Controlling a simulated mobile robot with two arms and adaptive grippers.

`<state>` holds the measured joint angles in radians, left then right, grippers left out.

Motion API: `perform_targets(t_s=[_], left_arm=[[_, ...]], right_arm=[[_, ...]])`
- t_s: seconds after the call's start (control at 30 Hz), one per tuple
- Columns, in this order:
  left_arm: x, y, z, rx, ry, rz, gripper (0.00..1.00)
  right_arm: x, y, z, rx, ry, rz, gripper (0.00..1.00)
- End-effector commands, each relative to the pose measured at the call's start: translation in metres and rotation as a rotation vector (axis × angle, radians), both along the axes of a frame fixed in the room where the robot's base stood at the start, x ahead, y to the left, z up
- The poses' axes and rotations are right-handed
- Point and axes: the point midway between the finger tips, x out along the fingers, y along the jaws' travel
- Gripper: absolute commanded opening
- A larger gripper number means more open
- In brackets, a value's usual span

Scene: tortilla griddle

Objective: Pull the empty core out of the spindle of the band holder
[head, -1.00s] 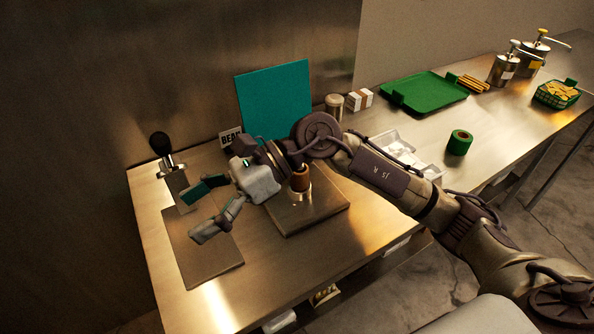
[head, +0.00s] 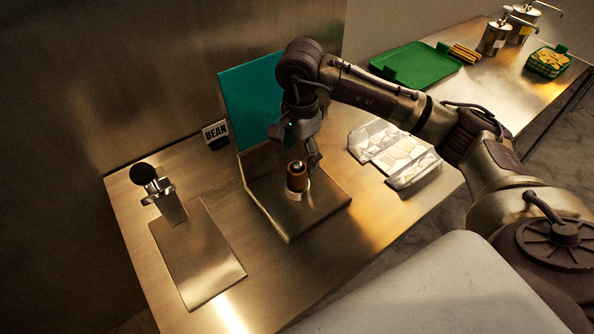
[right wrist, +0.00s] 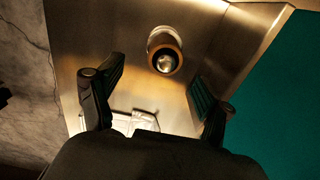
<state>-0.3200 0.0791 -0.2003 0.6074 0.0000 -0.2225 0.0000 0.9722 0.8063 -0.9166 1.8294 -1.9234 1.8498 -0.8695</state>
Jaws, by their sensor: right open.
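The brown core (head: 297,180) stands upright around the metal spindle of the band holder (head: 318,208), a steel plate with a teal board behind it. No band shows on the core. In the right wrist view the core (right wrist: 153,44) is a brown ring around the shiny spindle top (right wrist: 165,64), with a pale collar below. My right gripper (head: 297,149) is open and points down just above and behind the core. In the right wrist view its fingers (right wrist: 157,78) are spread, with the core between and beyond their tips, untouched as far as I can tell. My left gripper is out of view.
A press with a black knob (head: 143,174) and a flat plate (head: 200,258) stand at left. White trays (head: 398,155) lie right of the holder. A green tray (head: 418,66) is farther back. Front steel is clear.

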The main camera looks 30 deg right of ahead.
Motion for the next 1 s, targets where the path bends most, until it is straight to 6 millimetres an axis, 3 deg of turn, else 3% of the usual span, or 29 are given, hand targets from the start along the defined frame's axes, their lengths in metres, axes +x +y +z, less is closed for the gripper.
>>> perform_targets(t_s=[0.17,0.3,0.53,0.8,1.0], left_arm=[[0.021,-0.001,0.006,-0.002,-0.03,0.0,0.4],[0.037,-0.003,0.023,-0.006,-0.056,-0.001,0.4],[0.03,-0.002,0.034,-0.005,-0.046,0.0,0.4],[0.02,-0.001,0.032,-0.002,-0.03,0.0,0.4],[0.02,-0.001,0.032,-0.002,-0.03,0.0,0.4]], right_arm=[[0.0,0.001,-0.012,0.001,0.001,0.001,0.79],[0.002,0.002,-0.026,0.001,0.006,0.001,0.79],[0.006,0.003,-0.058,0.002,0.001,0.001,0.79],[0.006,0.003,-0.063,0.002,-0.001,0.002,0.79],[0.006,0.003,-0.063,0.002,-0.001,0.002,0.47]])
